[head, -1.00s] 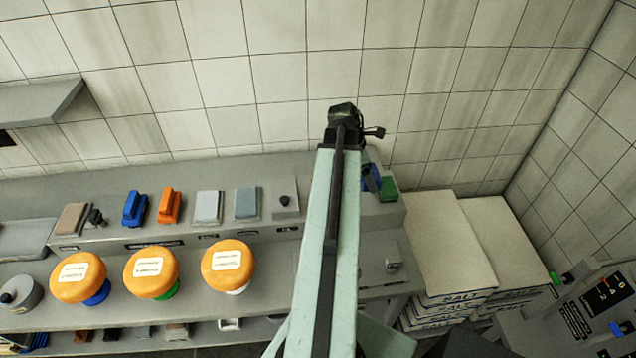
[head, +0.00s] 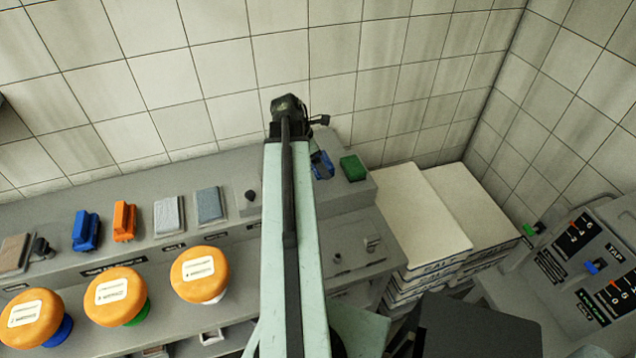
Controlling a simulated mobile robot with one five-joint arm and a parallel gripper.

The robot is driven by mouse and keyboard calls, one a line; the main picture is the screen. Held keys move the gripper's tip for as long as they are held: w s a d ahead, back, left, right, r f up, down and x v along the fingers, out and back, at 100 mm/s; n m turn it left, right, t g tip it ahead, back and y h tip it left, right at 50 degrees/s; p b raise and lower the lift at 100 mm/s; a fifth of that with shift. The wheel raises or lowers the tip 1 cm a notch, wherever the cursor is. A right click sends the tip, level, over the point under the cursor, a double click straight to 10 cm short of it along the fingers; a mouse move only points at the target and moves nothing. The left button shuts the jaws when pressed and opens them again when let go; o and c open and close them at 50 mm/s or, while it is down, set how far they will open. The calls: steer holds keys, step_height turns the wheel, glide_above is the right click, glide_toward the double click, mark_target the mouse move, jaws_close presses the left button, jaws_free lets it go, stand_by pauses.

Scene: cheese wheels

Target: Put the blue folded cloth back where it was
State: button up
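A blue piece that looks like the blue folded cloth (head: 327,170) shows in the head view just right of my pale green arm, left of a green folded cloth (head: 353,168). Dark finger parts of my gripper (head: 318,166) cover part of the blue piece, and it moves along with my arm. My gripper appears shut on it, over the right end of the grey shelf. The rest of my gripper is hidden behind the arm. Whether the cloth touches the shelf is unclear.
The raised shelf holds a blue brush (head: 86,231), an orange brush (head: 124,221), a whitish pad (head: 168,216), a grey-blue pad (head: 208,205) and a black knob (head: 250,196). Salt sacks (head: 420,215) are stacked right, beside a control panel (head: 590,262).

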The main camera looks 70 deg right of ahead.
step_height(320, 180, down, 6)
steer(key=b, duration=0.4)
steer(key=shift+r, duration=0.15)
steer(key=shift+s+r, duration=0.1)
steer(key=shift+r, duration=0.15)
steer(key=shift+f, duration=0.2)
steer(key=o, duration=0.9)
steer(key=shift+r, duration=0.15)
